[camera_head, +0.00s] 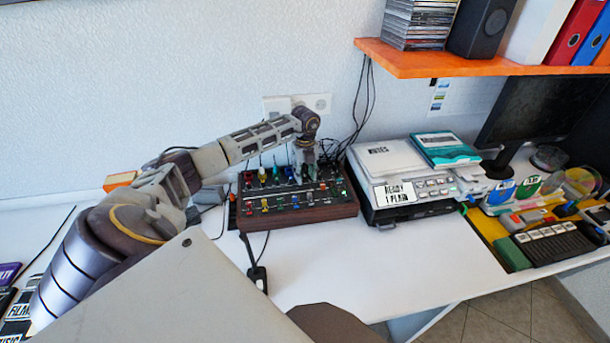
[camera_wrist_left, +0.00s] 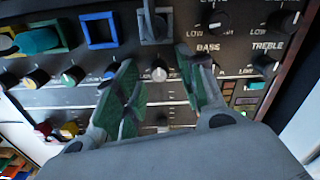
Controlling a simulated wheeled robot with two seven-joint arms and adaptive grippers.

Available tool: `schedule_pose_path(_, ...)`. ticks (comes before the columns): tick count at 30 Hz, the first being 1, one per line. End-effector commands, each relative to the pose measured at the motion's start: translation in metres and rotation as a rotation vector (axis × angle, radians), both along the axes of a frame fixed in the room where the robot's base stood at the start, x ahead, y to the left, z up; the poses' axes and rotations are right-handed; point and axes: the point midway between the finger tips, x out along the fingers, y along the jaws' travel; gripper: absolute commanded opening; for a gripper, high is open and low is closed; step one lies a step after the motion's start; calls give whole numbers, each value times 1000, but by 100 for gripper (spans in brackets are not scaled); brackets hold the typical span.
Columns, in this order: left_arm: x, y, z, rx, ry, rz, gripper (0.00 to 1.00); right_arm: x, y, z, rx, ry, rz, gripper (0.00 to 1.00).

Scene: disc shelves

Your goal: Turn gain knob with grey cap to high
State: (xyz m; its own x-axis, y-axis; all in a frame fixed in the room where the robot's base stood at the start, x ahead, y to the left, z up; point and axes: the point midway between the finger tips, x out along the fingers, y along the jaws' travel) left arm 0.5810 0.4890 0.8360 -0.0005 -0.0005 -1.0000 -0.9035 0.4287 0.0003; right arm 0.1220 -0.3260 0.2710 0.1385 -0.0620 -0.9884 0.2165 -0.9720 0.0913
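The mixer (camera_head: 312,212) is a dark panel with a brown wooden front, covered in small coloured knobs, on the white desk. My left gripper (camera_head: 308,164) reaches down over its back right part. In the left wrist view my left gripper (camera_wrist_left: 160,66) has its two green-padded fingers spread. A small knob with a light grey cap (camera_wrist_left: 158,73) shows in the gap between them, with space on both sides. Whether the fingertips are level with it is hard to tell. The gain label is not readable. My right gripper is not in view.
A grey device (camera_head: 400,180) stands right of the mixer. Cables hang behind. The desk in front is mostly clear.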

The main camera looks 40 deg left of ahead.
Motion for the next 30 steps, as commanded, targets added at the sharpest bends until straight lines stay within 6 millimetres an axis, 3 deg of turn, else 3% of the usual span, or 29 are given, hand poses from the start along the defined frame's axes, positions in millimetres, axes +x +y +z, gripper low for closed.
schedule_pose_path(11,0,0,-4,0,0,0,40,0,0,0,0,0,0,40)
schedule_pose_path(21,0,0,-4,0,0,0,0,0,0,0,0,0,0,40)
schedule_pose_path(30,0,0,-3,1,0,-20,0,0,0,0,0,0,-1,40)
